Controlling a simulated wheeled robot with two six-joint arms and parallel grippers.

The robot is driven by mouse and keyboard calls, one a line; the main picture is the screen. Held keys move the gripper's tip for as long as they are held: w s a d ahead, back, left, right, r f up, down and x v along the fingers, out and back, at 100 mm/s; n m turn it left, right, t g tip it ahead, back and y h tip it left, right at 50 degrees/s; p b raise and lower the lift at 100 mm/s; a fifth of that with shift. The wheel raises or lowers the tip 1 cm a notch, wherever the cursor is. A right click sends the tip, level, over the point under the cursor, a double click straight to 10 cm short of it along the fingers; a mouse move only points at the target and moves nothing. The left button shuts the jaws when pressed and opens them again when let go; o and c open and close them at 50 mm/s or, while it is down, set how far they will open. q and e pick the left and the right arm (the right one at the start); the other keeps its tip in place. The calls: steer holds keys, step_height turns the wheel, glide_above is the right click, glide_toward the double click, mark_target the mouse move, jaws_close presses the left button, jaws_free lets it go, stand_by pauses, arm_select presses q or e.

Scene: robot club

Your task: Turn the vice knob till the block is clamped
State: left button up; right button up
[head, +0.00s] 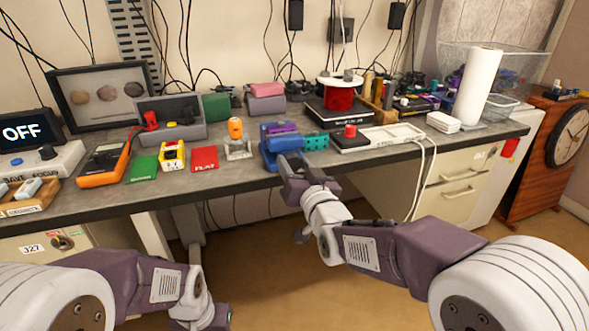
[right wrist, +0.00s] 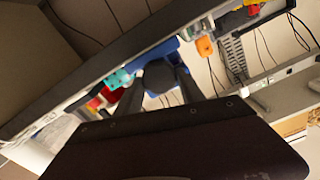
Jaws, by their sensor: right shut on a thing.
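The blue vice (head: 284,144) stands at the front edge of the bench in the head view. A purple block (head: 283,128) sits at its top between the jaws; I cannot tell whether the jaws touch it. My right gripper (head: 293,172) is at the vice's front, its fingers closed around the dark round knob (right wrist: 158,76), which shows between them in the right wrist view. The blue vice body (right wrist: 161,50) is just behind the knob there. In the head view the knob is mostly hidden by the gripper. My left gripper (head: 207,318) hangs low at the bottom edge, its fingers unclear.
A teal piece with holes (head: 316,141) stands right of the vice, then a black box with a red button (head: 350,134). An orange-topped item (head: 236,130) stands to its left, with a red card (head: 204,158) beyond. The space before the bench edge is free.

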steer(key=m+b, duration=0.2)
steer(key=m, duration=0.1)
steer(key=m+b, duration=0.1)
steer(key=shift+f+m, duration=0.25)
steer(key=shift+m, duration=0.05)
steer(key=m+b, duration=0.3)
steer(key=shift+d+f+m, duration=0.1)
steer(key=shift+m, duration=0.2)
steer(key=m+b, duration=0.5)
steer(key=shift+f, duration=0.15)
steer(key=shift+m+b, duration=1.25)
steer(key=shift+m, duration=0.55)
steer(key=o, duration=1.4)
steer(key=shift+c, duration=0.2)
steer(key=shift+r, duration=0.2)
